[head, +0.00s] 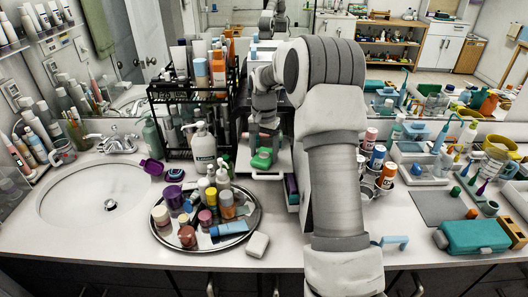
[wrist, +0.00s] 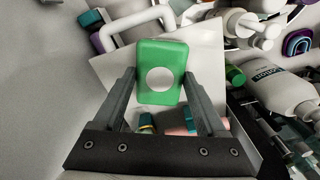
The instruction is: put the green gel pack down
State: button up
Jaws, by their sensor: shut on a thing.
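The green gel pack (wrist: 174,54) is a flat green block with a white round mark, held between the two fingers of my gripper (wrist: 159,78) in the wrist view. In the head view the pack (head: 261,159) hangs from my gripper (head: 265,147), right of the white pump bottle. My gripper is shut on it. A pale flat surface (wrist: 108,68) lies behind the pack in the wrist view. I cannot tell whether the pack touches it.
The white pump bottle (head: 203,150) stands close to the left. A round tray (head: 253,213) crowded with jars is in front, with a white bar (head: 257,245) beside it. A black rack (head: 172,124) stands behind left. My arm hides part of the counter.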

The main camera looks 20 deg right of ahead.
jog(key=shift+f, duration=0.1)
jog(key=o, duration=1.4)
